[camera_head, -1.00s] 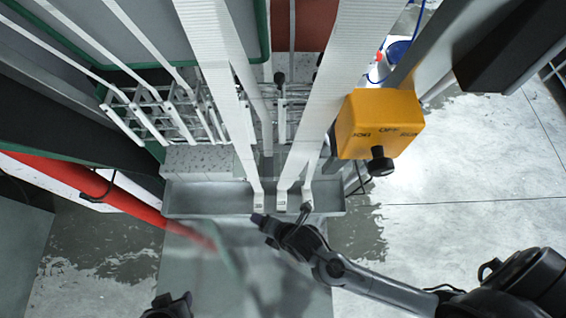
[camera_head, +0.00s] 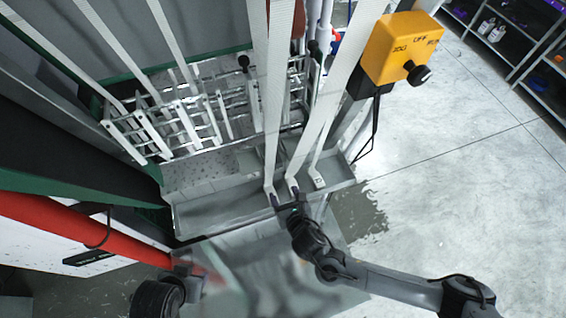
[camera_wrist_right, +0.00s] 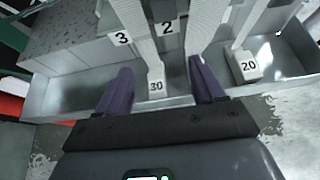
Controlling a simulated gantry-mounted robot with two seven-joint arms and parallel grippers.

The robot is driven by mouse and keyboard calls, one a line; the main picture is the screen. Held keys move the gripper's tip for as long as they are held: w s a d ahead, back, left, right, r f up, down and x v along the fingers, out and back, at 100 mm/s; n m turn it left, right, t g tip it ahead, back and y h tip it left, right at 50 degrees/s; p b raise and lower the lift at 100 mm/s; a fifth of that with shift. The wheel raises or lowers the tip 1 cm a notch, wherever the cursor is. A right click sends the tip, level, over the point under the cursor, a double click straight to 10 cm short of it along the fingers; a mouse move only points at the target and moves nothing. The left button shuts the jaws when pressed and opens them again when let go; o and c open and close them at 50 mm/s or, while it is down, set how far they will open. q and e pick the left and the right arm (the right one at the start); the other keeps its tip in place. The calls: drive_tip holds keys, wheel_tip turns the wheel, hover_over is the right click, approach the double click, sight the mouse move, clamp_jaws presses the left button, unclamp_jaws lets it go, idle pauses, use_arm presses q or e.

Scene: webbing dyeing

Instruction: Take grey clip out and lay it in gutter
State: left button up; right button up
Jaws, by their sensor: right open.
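Pale grey-white numbered blocks hang at the webbing ends over the metal gutter (camera_head: 225,208). In the right wrist view, the block marked 30 (camera_wrist_right: 156,80) stands between the purple fingers of my right gripper (camera_wrist_right: 160,88), with space on both sides. The block marked 20 (camera_wrist_right: 245,66) is to its right, outside the fingers. I cannot tell which block is the grey clip. In the head view, my right gripper (camera_head: 285,199) is open at the gutter's front edge, by the strap ends. My left gripper (camera_head: 182,282) is low at the left, partly cut off; its fingers are unclear.
A metal rack with rollers (camera_head: 170,125) stands behind the gutter. A yellow switch box (camera_head: 398,48) with a black knob is at upper right. A red pipe (camera_head: 80,228) runs along the left. Labels 3 and 2 show behind the block. The floor at right is open.

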approach(276, 161)
wheel_tip(276, 161, down, 2)
drive_tip(key=w, duration=0.2)
drive_tip(key=w+f, duration=0.1)
drive_tip(key=w+a+t, duration=0.1)
drive_tip(key=shift+w+f, duration=0.2)
drive_tip(key=shift+w, duration=0.1)
drive_tip(key=shift+r+p+x, duration=0.1)
drive_tip(key=shift+p+x, duration=0.15)
drive_tip(key=shift+x, duration=0.95)
drive_tip(key=shift+r+p+x, duration=0.15)
drive_tip(key=shift+p+x, duration=0.1)
drive_tip(key=shift+x, duration=1.75)
drive_tip(key=shift+a, duration=0.1)
drive_tip(key=shift+s, duration=0.1)
drive_tip(key=c, duration=1.1)
drive_tip(key=shift+r, duration=0.1)
drive_tip(key=shift+r+b, duration=0.6)
drive_tip(key=shift+r, duration=4.3)
